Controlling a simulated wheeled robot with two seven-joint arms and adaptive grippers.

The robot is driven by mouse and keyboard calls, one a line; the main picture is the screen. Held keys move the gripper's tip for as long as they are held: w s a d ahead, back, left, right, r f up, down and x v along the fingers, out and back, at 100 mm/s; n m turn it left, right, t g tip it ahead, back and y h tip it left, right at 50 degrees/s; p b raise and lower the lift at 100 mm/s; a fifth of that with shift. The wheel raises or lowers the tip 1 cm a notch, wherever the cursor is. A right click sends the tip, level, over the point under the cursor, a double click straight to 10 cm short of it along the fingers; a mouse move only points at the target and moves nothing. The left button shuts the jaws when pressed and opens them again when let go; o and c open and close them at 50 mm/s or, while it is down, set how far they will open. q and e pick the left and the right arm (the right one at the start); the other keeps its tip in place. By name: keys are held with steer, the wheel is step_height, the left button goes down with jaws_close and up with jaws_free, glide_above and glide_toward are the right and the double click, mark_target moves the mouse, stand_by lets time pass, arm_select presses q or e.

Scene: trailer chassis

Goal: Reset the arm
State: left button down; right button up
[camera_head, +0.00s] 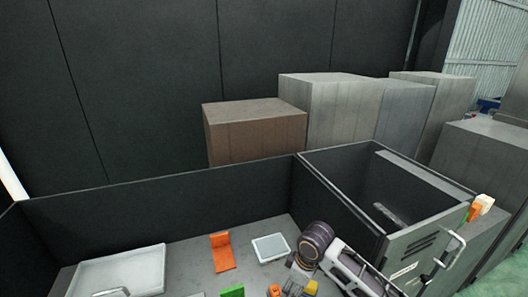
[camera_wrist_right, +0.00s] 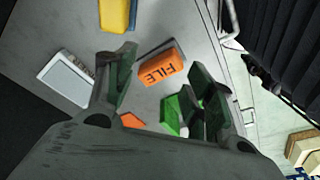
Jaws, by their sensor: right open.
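My right arm reaches in from the lower right of the head view, bent down over the grey work surface (camera_head: 190,262). My right gripper (camera_head: 290,288) shows only partly at the bottom edge there. In the right wrist view the right gripper (camera_wrist_right: 162,62) is open, its two dark fingers wide apart. An orange box marked FILE (camera_wrist_right: 162,70) shows between the fingertips, on the surface beyond them; nothing is clasped. My left arm and gripper are not in view.
An orange bracket-like piece (camera_head: 222,252), a small white tray (camera_head: 270,247) and a green item (camera_head: 232,291) lie on the surface. A larger white tray (camera_head: 120,272) is at left. Dark walls bound the back; an open-topped metal bin (camera_head: 425,240) stands right.

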steer(key=shift+s+f+m+t+y, duration=0.7)
steer(key=shift+s+m, duration=1.2)
steer(key=shift+s, duration=1.15)
steer(key=s+d+f+m+t+h, duration=0.1)
steer(key=s+d+f+m+h, duration=0.15)
steer(key=s+d+m, duration=0.65)
steer(key=s+d+f+n+g, duration=0.1)
steer(key=s+d+f, duration=0.1)
steer(key=f, duration=1.4)
steer(key=s+d+f+n, duration=0.1)
steer(key=d+f+n, duration=0.1)
steer(key=f, duration=1.4)
steer(key=s+d+f, duration=0.2)
steer(key=s+f, duration=0.8)
steer(key=s, duration=0.1)
steer(key=s+d+f+g, duration=0.1)
steer(key=s+d+f, duration=0.1)
steer(key=s+f, duration=0.8)
steer(key=shift+s+h, duration=0.35)
steer(key=shift+s, duration=0.35)
